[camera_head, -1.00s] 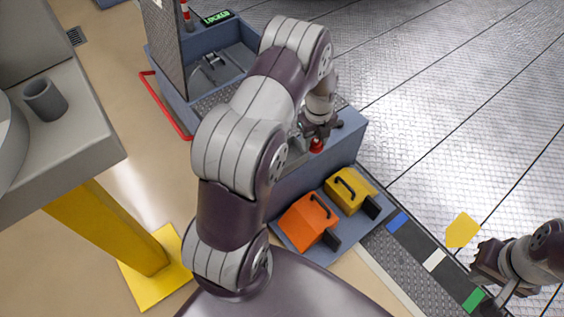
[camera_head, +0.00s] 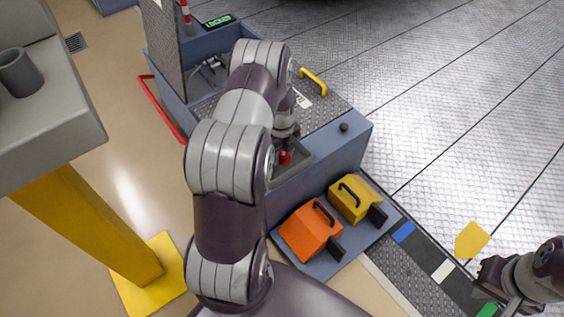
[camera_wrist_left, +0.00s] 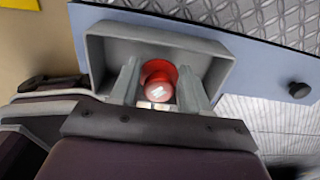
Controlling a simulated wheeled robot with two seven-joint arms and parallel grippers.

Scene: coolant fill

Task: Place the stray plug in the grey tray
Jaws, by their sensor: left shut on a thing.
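The stray plug (camera_head: 285,158) is red and round, and it also shows in the left wrist view (camera_wrist_left: 158,80). My left gripper (camera_wrist_left: 160,88) is shut on the plug, one finger on each side of it. The grey tray (camera_head: 302,150) is a shallow rectangular box on the blue cabinet's near side. In the left wrist view the tray's rim (camera_wrist_left: 222,68) surrounds the plug and fingertips. I cannot tell whether the plug touches the tray's floor. My right gripper (camera_head: 500,298) is at the lower right, away from the tray; its fingers are unclear.
The blue cabinet (camera_head: 330,165) has a treaded top with a yellow handle (camera_head: 314,82) and a black knob (camera_head: 344,127). An orange case (camera_head: 308,232) and a yellow case (camera_head: 350,200) sit on a low blue platform in front. A yellow post (camera_head: 90,235) stands at left.

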